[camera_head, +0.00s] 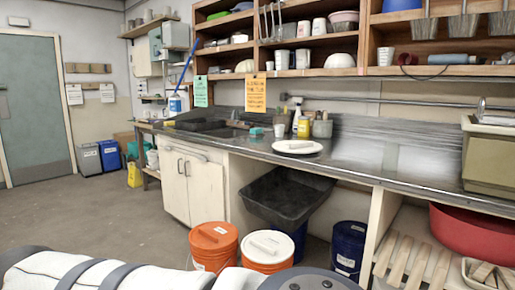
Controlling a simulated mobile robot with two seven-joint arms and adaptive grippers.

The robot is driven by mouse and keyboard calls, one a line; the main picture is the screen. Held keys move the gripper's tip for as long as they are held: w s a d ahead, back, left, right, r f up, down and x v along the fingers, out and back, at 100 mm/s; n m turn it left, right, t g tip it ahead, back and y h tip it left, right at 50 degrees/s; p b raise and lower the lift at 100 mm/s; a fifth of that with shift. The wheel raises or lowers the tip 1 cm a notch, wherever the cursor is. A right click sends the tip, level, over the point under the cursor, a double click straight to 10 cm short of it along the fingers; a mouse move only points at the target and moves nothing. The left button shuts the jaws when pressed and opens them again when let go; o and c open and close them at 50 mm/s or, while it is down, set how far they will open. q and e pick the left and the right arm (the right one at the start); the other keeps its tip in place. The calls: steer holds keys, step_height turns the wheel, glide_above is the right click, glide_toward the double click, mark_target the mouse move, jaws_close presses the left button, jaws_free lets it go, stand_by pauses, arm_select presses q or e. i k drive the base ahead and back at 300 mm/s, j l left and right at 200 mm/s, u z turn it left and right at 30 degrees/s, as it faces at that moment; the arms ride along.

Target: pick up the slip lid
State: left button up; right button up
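A white round lid (297,147) with a pale bar-like handle lies flat on the steel counter. Another white lid (267,252) with a similar pale bar sits on an orange bucket (266,269) on the floor. A second orange bucket (213,247) beside it has an orange top with a small pale bar on it. I cannot read any label, so I cannot tell which lid is the slip lid. A white arm of mine with grey bands crosses the bottom foreground and hides the lower parts of the buckets. Neither gripper shows.
The steel counter (380,160) has clear room right of the lid. A black basin (285,197) stands under it, with a dark blue bucket (348,247) to the right. A red tub (475,235) sits on the lower right shelf. Open floor lies left.

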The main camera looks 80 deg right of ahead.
mark_target(291, 147)
steer(key=i+l+z, duration=0.2)
steer(key=i+z, duration=0.25)
steer(key=i+l+z, duration=0.15)
steer(key=z, duration=0.25)
steer(key=i+j+z, duration=0.1)
steer(key=i+z, duration=0.35)
steer(key=i+j+z, duration=0.2)
steer(key=i+z, duration=0.25)
steer(key=k, duration=0.05)
